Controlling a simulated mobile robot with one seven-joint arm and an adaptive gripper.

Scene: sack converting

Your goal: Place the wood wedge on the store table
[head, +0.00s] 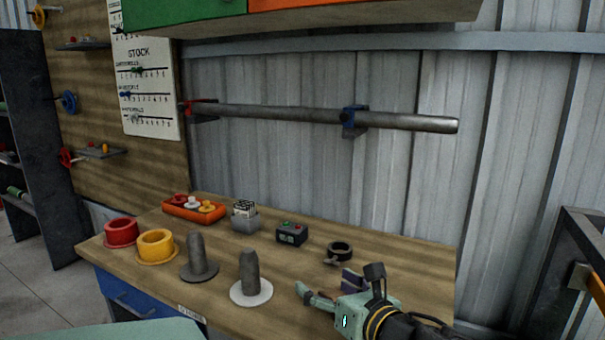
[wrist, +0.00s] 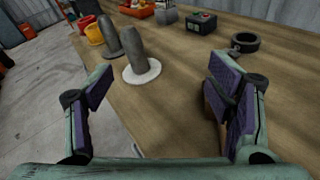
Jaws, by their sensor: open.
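The wooden table (head: 400,240) runs along the wall; a label is on its front edge, too small to read surely. My gripper (head: 326,284) is open above the table's front right part. In the wrist view the gripper (wrist: 160,80) has its fingers wide apart, with bare table and floor between them. A small brown piece (wrist: 212,103), possibly the wood wedge, shows beside the right finger, mostly hidden by it. I cannot tell whether it touches the finger or rests on the table. It does not show in the head view.
Two grey posts on round bases, one dark (head: 197,258) and one white (head: 250,280), stand left of my gripper. A red cup (head: 121,232), a yellow cup (head: 157,246), an orange tray (head: 194,211), a button box (head: 292,233) and a black ring (head: 340,249) stand farther off.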

